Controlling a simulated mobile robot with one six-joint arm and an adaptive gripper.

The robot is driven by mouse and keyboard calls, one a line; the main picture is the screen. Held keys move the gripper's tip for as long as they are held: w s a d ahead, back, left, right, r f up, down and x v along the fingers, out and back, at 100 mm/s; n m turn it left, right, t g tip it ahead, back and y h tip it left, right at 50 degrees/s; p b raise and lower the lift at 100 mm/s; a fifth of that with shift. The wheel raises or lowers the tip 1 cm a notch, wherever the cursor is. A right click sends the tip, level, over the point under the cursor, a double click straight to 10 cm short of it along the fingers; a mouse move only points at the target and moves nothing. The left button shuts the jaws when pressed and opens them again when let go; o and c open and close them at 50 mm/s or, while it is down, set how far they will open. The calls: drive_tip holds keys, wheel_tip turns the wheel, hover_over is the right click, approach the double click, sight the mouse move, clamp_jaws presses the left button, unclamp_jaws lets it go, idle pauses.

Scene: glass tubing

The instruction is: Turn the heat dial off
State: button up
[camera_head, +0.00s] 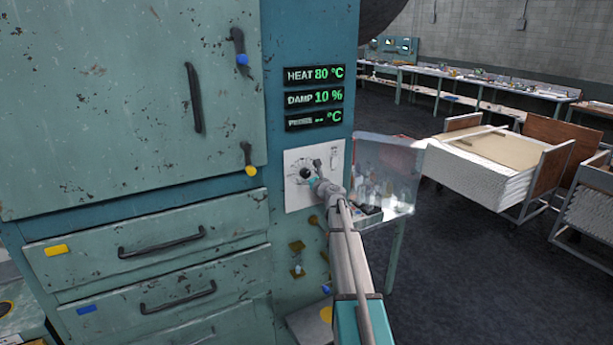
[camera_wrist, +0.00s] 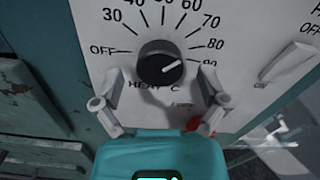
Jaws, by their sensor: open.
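The heat dial (camera_wrist: 160,63) is a round black knob on a white panel with a printed scale. Its white pointer line aims right and slightly up, between the 80 and 90 marks; OFF is printed on its left. In the head view the dial (camera_head: 305,172) is partly hidden by my gripper. My gripper (camera_wrist: 161,97) is open, with one finger to the lower left of the dial and one to the lower right, apart from the knob. In the head view my gripper (camera_head: 317,178) is at the white panel (camera_head: 295,198).
The heat readout (camera_head: 314,74) shows 80 °C. A switch (camera_wrist: 290,62) sits right of the dial. The teal cabinet (camera_head: 120,100) has drawers below. A clear-sided case (camera_head: 400,165) stands right of the panel, close to my arm.

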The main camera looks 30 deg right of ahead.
drive_tip(key=shift+w, duration=0.55)
drive_tip(key=c, duration=1.1)
drive_tip(key=shift+c, duration=0.2)
